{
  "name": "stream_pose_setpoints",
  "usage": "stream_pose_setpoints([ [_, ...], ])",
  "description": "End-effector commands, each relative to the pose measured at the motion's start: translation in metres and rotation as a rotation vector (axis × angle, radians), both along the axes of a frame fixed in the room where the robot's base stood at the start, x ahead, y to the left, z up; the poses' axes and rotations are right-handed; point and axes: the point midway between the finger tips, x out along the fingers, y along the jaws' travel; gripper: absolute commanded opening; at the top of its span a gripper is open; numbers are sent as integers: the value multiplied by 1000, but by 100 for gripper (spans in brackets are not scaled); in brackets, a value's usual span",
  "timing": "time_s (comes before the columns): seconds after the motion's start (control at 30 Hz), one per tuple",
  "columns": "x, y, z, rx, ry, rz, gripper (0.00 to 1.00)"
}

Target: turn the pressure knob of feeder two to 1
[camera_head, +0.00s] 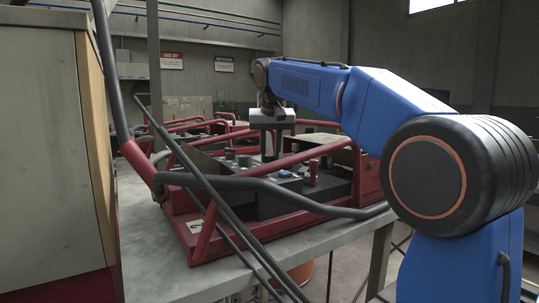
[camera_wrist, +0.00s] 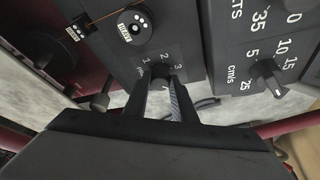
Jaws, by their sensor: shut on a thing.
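A red-framed feeder with a white "2" label (camera_head: 195,226) stands on the grey table, with a dark control panel inside its frame. My gripper (camera_head: 269,150) is over this panel, pointing down. In the wrist view my gripper (camera_wrist: 162,86) has its two dark fingers on either side of a small black knob (camera_wrist: 162,71) and is shut on it. The numbers 1, 2 and 3 are printed around the knob, with 1 at left, 2 at the top and 3 at right. The knob's pointer is hard to make out between the fingers.
Another knob (camera_wrist: 268,75) with a cm/s scale sits to the right in the wrist view. A round black part with a white label (camera_wrist: 131,28) lies above. A red handle (camera_head: 311,172) stands up from the panel. Dark tubes (camera_head: 270,184) cross the feeder's front.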

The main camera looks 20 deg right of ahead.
Motion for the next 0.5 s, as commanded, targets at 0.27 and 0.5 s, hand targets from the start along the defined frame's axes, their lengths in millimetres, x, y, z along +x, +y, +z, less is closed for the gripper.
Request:
stream_pose_setpoints([
  [0.27, 0, -4, 0, 1, 0, 260, 2],
  [0.5, 1, -5, 0, 1, 1, 487, 2],
])
